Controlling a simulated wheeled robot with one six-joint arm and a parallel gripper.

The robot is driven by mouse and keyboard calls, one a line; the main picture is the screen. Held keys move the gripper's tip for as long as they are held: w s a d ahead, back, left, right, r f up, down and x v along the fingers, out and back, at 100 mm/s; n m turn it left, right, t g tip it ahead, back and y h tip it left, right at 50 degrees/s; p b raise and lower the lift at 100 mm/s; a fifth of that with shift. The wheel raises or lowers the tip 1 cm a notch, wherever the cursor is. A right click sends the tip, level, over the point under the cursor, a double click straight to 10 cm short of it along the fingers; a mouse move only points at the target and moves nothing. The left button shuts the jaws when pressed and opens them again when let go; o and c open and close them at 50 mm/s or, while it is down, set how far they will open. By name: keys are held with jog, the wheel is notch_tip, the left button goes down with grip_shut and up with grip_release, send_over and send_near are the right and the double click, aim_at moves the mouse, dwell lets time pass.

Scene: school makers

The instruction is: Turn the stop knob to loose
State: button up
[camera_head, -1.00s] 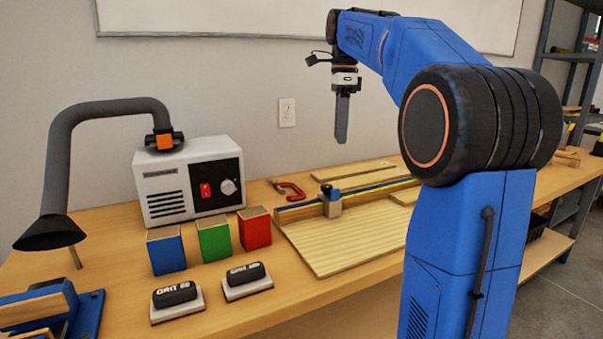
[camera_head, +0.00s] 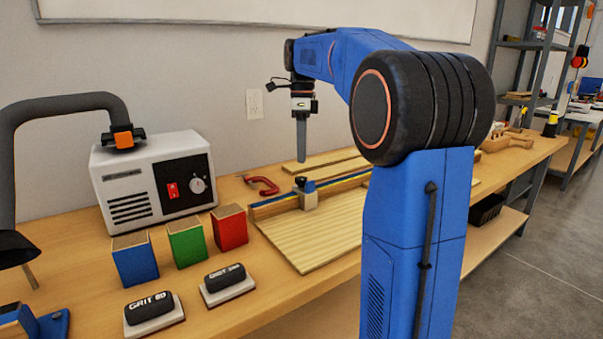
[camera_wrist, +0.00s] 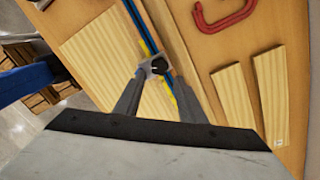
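The stop (camera_head: 308,201) is a small grey and blue block on the long wooden fence with blue and yellow strips. Its dark stop knob (camera_head: 300,182) sits on top. My gripper (camera_head: 301,160) hangs pointing down just above the knob, apart from it in the head view. In the wrist view, the knob (camera_wrist: 160,65) lies ahead, near the middle, between the lines of the two fingers. My gripper (camera_wrist: 157,84) shows its fingers spread with nothing between them. The knob's marking, if any, is too small to read.
A red clamp (camera_head: 262,185) lies behind the fence, near loose boards (camera_head: 335,157). A wide ribbed board (camera_head: 300,238) lies in front. Blue, green and red blocks, two sanding blocks and a white machine (camera_head: 130,190) stand at left.

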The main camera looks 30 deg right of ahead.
aim_at(302, 178)
jog(key=f, duration=0.7)
jog(key=shift+s+a, duration=0.15)
jog(key=shift+s, duration=0.05)
jog(key=c, duration=0.8)
